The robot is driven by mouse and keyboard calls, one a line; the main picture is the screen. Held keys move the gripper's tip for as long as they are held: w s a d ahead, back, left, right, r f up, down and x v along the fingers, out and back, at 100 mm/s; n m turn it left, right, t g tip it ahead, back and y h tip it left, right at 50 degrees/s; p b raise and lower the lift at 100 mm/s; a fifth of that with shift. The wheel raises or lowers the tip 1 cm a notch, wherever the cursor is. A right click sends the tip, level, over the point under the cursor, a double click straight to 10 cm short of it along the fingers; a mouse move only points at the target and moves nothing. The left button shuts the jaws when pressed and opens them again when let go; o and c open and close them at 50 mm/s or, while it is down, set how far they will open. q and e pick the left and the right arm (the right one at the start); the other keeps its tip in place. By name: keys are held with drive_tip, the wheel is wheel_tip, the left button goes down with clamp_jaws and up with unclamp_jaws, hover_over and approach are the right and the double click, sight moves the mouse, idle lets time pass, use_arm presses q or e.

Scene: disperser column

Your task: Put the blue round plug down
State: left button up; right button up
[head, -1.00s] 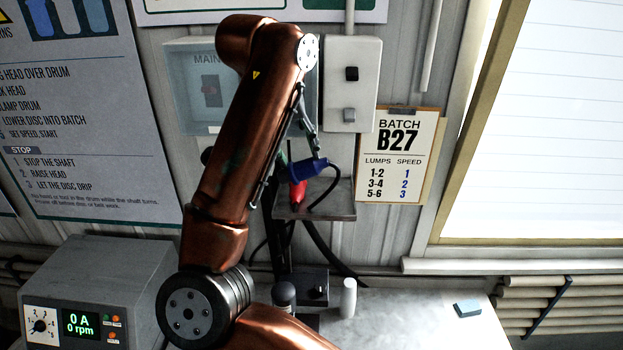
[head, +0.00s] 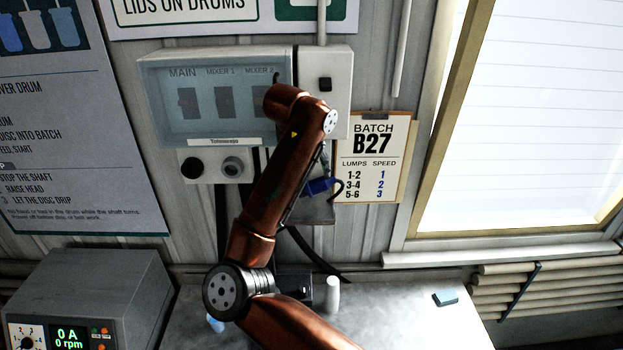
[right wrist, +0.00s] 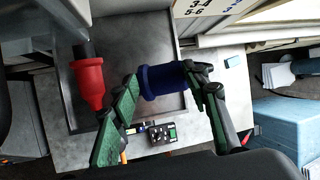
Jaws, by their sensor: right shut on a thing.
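My left gripper is out of view.
A wall panel with a clear cover (head: 215,95) and a batch card (head: 373,157) flank my arm. On the bench below stand a white cylinder (head: 332,293) and a blue block (head: 445,297). A grey meter box (head: 90,300) is at left.

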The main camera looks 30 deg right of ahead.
sight(311, 184)
wheel_tip(311, 184, down, 2)
drive_tip(key=shift+f+p, duration=0.1)
drive_tip(key=shift+p, duration=0.5)
drive_tip(key=shift+a+f, duration=0.15)
drive_tip(key=shift+f, duration=0.05)
use_arm(q)
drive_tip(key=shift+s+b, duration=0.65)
drive_tip(key=shift+b, duration=0.2)
use_arm(e)
drive_tip(key=shift+f, duration=0.65)
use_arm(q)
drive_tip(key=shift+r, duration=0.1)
use_arm(e)
drive_tip(key=o, duration=1.6)
drive_tip(key=shift+o, duration=0.2)
drive_tip(key=shift+r, duration=0.1)
